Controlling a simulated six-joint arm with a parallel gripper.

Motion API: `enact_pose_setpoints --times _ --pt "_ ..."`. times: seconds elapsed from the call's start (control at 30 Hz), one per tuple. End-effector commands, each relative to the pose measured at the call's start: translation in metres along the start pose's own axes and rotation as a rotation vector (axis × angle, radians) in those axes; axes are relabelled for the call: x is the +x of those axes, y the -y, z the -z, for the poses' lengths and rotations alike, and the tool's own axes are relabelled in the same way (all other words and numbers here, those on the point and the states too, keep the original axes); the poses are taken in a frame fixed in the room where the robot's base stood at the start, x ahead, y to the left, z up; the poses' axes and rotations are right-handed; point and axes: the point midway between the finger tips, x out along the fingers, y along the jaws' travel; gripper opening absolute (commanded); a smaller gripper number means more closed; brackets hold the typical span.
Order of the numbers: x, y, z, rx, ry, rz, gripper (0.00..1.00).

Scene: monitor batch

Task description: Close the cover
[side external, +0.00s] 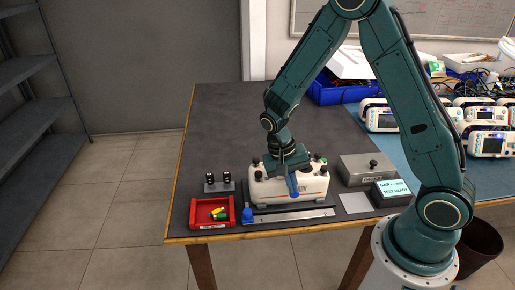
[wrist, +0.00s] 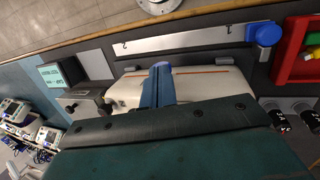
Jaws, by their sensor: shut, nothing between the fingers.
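A white monitor case (side external: 311,188) with an orange stripe lies in a dark cradle (side external: 262,208) on the bench. Dark knobs stand around its edge. It also shows in the wrist view (wrist: 210,82), partly hidden behind my gripper. I cannot make out a separate cover or whether one stands open. My gripper (side external: 293,192) is over the case, its blue fingers pointing down at the near side. In the wrist view the fingers (wrist: 161,68) are together with nothing between them, at or just above the case. I cannot tell whether they touch it.
A silver strip (side external: 290,216) with a blue knob (side external: 248,214) runs in front of the case. A red tray (side external: 204,225) holds small yellow and green pieces. A grey box (side external: 352,172) with a black knob and a small display (side external: 392,187) stand right. Several monitors (side external: 489,144) sit beyond.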

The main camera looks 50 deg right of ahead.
Motion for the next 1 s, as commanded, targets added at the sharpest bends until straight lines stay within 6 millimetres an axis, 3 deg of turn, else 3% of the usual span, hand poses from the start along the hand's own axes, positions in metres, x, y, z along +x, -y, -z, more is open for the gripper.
enact_pose_setpoints --times 0.27,0.47,1.0 --pt "-0.005 0.0 0.0 0.0 0.0 0.001 0.0" --pt "-0.023 0.001 -0.002 -0.001 -0.003 0.003 0.0" --pt "-0.11 0.001 -0.01 -0.001 -0.003 0.003 0.0"
